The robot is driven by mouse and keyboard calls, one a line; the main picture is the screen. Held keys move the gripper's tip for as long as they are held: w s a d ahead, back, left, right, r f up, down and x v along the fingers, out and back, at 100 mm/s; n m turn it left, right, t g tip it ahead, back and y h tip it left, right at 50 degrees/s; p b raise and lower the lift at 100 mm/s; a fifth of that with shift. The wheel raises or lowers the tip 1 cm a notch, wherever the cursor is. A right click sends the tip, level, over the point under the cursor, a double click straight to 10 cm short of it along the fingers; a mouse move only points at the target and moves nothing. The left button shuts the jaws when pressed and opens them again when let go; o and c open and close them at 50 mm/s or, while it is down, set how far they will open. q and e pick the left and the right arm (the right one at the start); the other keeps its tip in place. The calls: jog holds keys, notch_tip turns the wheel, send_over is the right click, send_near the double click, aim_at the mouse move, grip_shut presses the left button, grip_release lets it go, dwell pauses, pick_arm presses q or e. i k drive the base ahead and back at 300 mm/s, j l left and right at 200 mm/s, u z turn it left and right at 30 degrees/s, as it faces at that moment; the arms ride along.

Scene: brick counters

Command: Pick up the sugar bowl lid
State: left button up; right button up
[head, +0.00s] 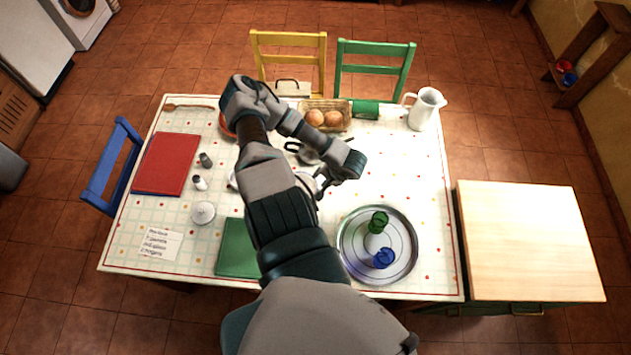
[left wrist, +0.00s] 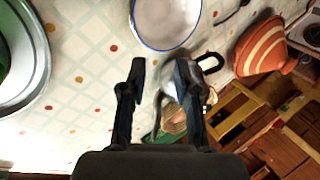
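I cannot pick out the sugar bowl lid for certain. A small round white piece with a greyish centre (head: 203,213) lies on the left part of the table in the head view; it may be the lid or the lidded bowl. My left gripper (head: 322,183) is over the middle of the table, well to the right of that piece. In the left wrist view its two fingers (left wrist: 158,95) stand apart with nothing held between them. A white bowl or dish with a blue rim (left wrist: 165,18) lies beyond the fingertips. My right gripper is not in view.
A metal pot (head: 308,154) with a dark handle stands close to the gripper. A round tray (head: 348,262) holds a green and a blue cup. A bread basket (head: 340,106) and white jug (head: 427,108) stand behind. My arm hides the table's middle.

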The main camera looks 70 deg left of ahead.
aim_at(202, 213)
jog(key=k+l, duration=0.1)
jog(key=l, duration=0.3)
jog(key=k+l, duration=0.15)
jog(key=l, duration=0.25)
jog(key=k+l, duration=0.1)
jog(key=l, duration=0.3)
jog(key=k+l, duration=0.15)
jog(key=l, duration=0.3)
jog(key=k+l, duration=0.1)
jog(key=l, duration=0.3)
